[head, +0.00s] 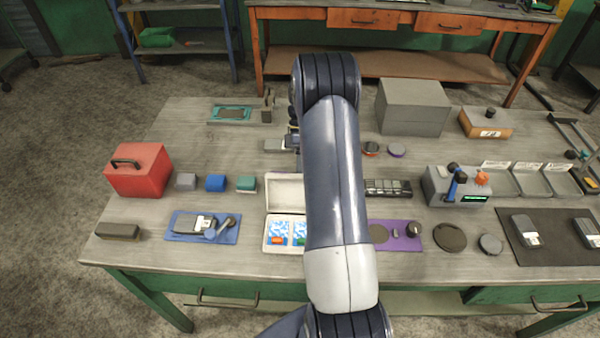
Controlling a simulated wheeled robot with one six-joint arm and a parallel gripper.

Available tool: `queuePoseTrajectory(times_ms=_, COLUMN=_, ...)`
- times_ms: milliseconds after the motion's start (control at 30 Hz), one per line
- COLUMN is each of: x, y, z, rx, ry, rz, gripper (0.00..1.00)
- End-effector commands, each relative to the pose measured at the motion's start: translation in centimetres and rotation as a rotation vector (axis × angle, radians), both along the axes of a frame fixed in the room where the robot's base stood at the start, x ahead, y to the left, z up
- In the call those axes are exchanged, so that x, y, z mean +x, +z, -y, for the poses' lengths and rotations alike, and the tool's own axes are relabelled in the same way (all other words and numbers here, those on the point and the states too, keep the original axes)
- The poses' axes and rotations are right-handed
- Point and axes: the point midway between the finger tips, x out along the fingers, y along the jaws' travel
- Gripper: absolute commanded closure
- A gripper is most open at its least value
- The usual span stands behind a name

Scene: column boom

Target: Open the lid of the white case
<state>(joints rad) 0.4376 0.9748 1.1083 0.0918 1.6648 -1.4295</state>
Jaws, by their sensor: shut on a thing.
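The white case (268,248) sits on the workbench near the front, left of my arm. Its lid (284,192) is raised and leans back, with its pale inner face showing. Inside the case lie blue-and-white packs (280,231) and small orange and green pieces. My arm covers the right side of the case and lid. My gripper (293,141) shows only in part behind the lid, at the left edge of my arm. It is shut; its fingertips and their contact with the lid are hidden.
Left of the case are a blue tray (181,236) with tools, several small blocks and a red box (139,170). Right of my arm are a purple mat (405,245) and a grey device (440,187). A grey box (413,105) stands behind.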

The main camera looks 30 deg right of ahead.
Motion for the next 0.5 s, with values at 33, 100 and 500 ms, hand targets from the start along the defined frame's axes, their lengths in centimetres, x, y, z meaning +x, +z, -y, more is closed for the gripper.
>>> queuePoseTrajectory(times_ms=33, x=0.0, y=-0.9, z=0.1, rx=0.002, ry=-0.001, rz=-0.012, gripper=1.0)
queuePoseTrajectory(times_ms=100, x=0.3, y=-1.3, z=0.3, rx=0.001, ry=-0.002, rz=-0.01, gripper=1.0)
queuePoseTrajectory(times_ms=500, x=1.4, y=-2.7, z=1.1, rx=-0.004, ry=-0.001, rz=-0.004, gripper=1.0)
